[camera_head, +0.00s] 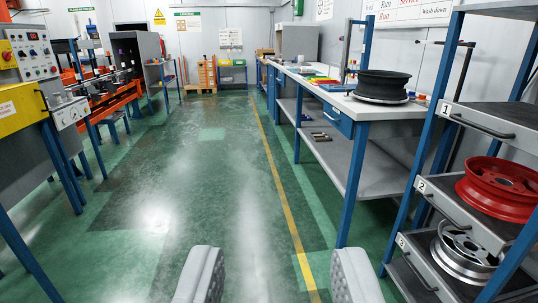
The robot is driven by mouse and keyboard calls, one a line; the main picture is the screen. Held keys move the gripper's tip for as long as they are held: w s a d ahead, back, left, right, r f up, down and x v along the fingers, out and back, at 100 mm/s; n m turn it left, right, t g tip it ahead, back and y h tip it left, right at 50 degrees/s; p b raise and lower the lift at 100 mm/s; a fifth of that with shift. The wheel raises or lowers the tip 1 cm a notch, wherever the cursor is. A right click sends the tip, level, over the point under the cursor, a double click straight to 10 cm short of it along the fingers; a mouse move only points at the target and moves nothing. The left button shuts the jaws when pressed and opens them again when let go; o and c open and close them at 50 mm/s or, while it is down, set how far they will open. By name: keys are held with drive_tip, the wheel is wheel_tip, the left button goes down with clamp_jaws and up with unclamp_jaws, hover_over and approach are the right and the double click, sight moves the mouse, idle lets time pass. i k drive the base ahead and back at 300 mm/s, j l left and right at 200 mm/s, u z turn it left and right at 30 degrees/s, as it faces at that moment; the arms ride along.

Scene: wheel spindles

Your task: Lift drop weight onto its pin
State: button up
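My gripper (278,262) shows as two grey padded fingers at the bottom of the view. They stand wide apart with nothing between them, only green floor behind. I cannot make out a drop weight or its pin for certain in this view. A black wheel (383,83) lies flat on a silver disc on the right-hand workbench, well ahead and to the right of my gripper. Whether a pin is under it cannot be seen.
A blue-framed rack at right has numbered shelves: the top one (492,121) is bare, a red rim (500,188) and a silver rim (466,252) lie below. The workbench (388,108) runs along the right. Orange machinery (115,100) stands left. The green floor (215,190) between is clear.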

sight(342, 81)
drive_tip(key=i+j+u, duration=0.3)
drive_tip(key=i, duration=0.55)
drive_tip(key=i+u, duration=0.35)
drive_tip(key=i, duration=2.2)
drive_tip(key=i+z, duration=0.15)
drive_tip(key=i, duration=0.4)
drive_tip(key=i+j+z, duration=0.15)
drive_tip(key=i, duration=0.4)
drive_tip(key=i+j+z, duration=0.15)
drive_tip(key=i, duration=0.4)
drive_tip(key=i+j+z, duration=0.2)
drive_tip(key=i+z, duration=0.2)
drive_tip(key=i+j+z, duration=0.25)
drive_tip(key=z, duration=0.2)
drive_tip(key=i+j+z, duration=0.4)
drive_tip(key=j+z, duration=0.45)
drive_tip(key=i+j+z, duration=0.1)
drive_tip(key=j, duration=0.2)
drive_tip(key=i+j+z, duration=0.1)
drive_tip(key=j, duration=0.15)
